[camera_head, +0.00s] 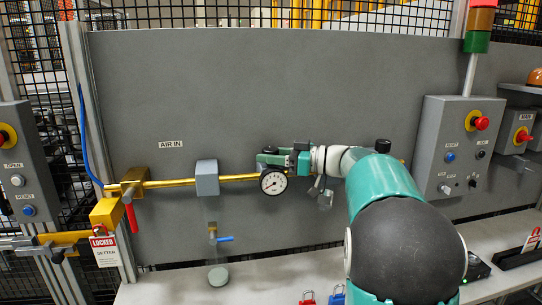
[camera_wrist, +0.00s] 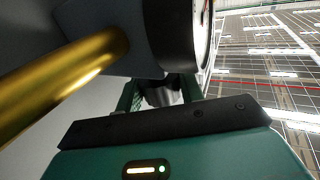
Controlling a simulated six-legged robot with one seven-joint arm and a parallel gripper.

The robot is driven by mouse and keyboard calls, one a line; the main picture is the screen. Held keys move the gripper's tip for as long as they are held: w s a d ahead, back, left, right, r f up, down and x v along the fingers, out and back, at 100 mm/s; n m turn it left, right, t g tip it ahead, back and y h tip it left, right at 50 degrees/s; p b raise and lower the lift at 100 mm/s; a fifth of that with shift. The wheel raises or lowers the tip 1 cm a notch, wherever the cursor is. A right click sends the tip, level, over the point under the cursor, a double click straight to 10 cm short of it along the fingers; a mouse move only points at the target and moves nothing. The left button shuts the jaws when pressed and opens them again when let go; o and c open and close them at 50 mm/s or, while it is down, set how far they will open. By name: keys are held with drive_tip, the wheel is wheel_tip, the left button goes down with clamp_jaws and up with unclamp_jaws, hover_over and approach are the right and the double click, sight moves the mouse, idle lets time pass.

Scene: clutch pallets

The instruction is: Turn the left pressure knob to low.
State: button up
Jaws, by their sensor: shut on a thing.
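My gripper (camera_head: 268,158) reaches in from the right along the grey panel to the brass pipe (camera_head: 230,178), just above the round white-faced pressure gauge (camera_head: 273,181). The gauge's dark casing also shows edge-on in the wrist view (camera_wrist: 181,35), close to the jaws. In the wrist view my gripper (camera_wrist: 163,90) is shut on a small dark-grey knob (camera_wrist: 163,95), which sits between the green fingers below the gauge in that picture. The head view hides the knob behind the gripper. I cannot read its marking or setting.
A grey block (camera_head: 207,178) sits on the pipe left of the gauge. A red-handled valve (camera_head: 131,213) and a blue-handled tap (camera_head: 222,239) are further left and below. A control box (camera_head: 455,150) with a red button is on the right. The panel above is bare.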

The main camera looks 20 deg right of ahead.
drive_tip(key=o, duration=1)
drive_tip(key=shift+c, duration=0.2)
drive_tip(key=v, duration=1.3)
drive_tip(key=shift+s+d, duration=0.25)
drive_tip(key=shift+d, duration=0.05)
